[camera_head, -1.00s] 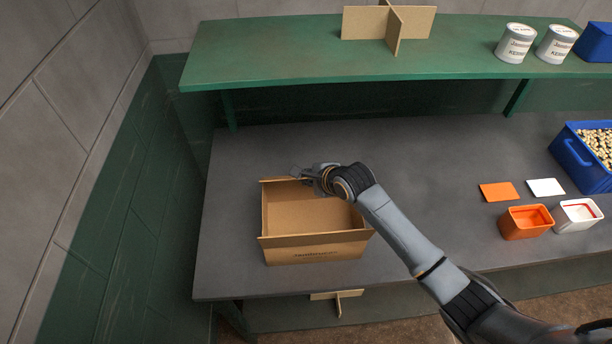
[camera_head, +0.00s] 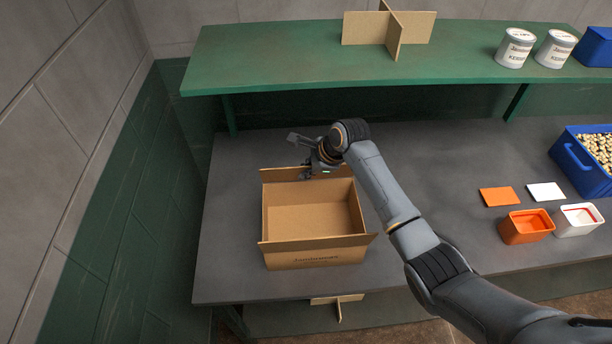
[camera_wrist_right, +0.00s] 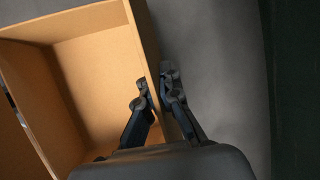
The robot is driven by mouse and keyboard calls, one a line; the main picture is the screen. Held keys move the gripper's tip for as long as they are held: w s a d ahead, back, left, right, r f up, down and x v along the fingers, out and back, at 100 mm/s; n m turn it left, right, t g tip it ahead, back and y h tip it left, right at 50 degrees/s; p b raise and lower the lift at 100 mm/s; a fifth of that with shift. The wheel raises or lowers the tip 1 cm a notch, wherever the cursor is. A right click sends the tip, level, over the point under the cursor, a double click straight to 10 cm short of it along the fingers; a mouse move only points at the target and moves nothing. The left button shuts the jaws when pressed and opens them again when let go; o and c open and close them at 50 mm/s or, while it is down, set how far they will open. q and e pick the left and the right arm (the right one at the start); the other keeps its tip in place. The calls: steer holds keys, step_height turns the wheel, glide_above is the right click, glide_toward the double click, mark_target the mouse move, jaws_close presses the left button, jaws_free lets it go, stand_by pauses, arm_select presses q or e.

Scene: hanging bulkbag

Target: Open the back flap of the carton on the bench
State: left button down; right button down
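The brown cardboard carton (camera_head: 318,256) stands on the grey bench with its top open and its inside empty. Its front flap (camera_head: 315,242) leans outward. Its back flap (camera_head: 283,174) stands up along the far edge, its right part hidden by my gripper. My right gripper (camera_head: 308,174) is at the middle of this back edge. In the right wrist view, its fingers (camera_wrist_right: 158,86) are close together on either side of the thin cardboard (camera_wrist_right: 146,42) and appear shut on it. My left gripper is not in view.
A green shelf (camera_head: 300,72) overhangs the bench's rear, carrying a cardboard divider (camera_head: 392,30) and two cans (camera_head: 515,47). An orange tub (camera_head: 526,228), a white tub (camera_head: 577,219) and a blue bin (camera_head: 575,160) are at right.

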steer(key=shift+w+r+g, duration=0.15)
steer(key=shift+w+g, duration=0.5)
steer(key=shift+g, duration=0.35)
